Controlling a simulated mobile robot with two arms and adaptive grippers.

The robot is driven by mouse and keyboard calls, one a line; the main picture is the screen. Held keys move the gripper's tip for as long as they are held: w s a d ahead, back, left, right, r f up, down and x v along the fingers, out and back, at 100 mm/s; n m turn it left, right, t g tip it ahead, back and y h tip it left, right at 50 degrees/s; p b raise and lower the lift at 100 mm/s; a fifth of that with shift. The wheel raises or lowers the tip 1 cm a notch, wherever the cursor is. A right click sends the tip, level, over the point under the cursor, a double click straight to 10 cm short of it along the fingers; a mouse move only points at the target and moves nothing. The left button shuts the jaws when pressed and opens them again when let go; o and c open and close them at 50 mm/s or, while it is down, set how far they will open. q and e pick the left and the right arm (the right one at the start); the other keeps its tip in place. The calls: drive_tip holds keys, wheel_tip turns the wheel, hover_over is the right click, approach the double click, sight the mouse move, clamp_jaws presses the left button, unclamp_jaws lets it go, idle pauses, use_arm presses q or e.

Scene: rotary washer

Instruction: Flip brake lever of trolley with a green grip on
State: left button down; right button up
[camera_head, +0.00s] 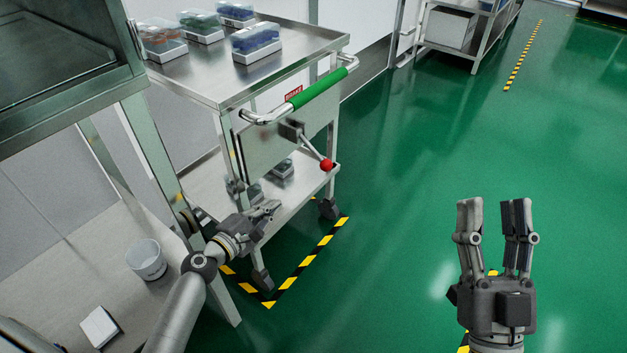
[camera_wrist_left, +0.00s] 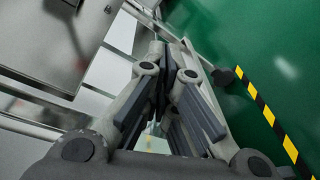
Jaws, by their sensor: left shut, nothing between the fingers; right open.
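The trolley (camera_head: 228,92) is a steel cart with a green grip (camera_head: 318,87) on its push handle. Its brake lever (camera_head: 312,147) is a thin metal rod with a red ball (camera_head: 327,165) at the end, slanting down to the right from a dark pivot block (camera_head: 290,130). My left gripper (camera_head: 272,207) is shut and empty, low beside the trolley, below and left of the red ball and apart from it. In the left wrist view its fingers (camera_wrist_left: 168,75) are together. My right gripper (camera_head: 497,205) is open and empty over the green floor, well right of the trolley.
Clear boxes of vials (camera_head: 256,42) stand on the trolley top. Yellow-black tape (camera_head: 310,258) marks the floor around its base. A bench at the left holds a white cup (camera_head: 147,260). A shelf rack (camera_head: 455,30) stands at the back. The floor to the right is free.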

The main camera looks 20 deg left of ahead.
use_arm(q)
drive_tip(key=shift+w+r+n+t+b, duration=0.2)
drive_tip(key=shift+w+r+t, duration=0.1)
drive_tip(key=shift+r, duration=0.35)
drive_tip(key=shift+w+r+n+t+b, duration=0.15)
drive_tip(key=shift+w+r+n+t, duration=0.1)
drive_tip(key=shift+r, duration=0.35)
use_arm(e)
drive_tip(key=shift+s+d+r+t+y, duration=0.2)
drive_tip(key=shift+s+r, duration=0.1)
drive_tip(key=shift+r, duration=0.2)
drive_tip(key=shift+s+d+r+t+y, duration=0.1)
drive_tip(key=shift+s+r+t, duration=0.15)
drive_tip(key=shift+r, duration=0.2)
drive_tip(key=shift+s+d+r+t+y, duration=0.15)
drive_tip(key=shift+s+r, duration=0.15)
drive_tip(key=shift+r, duration=0.2)
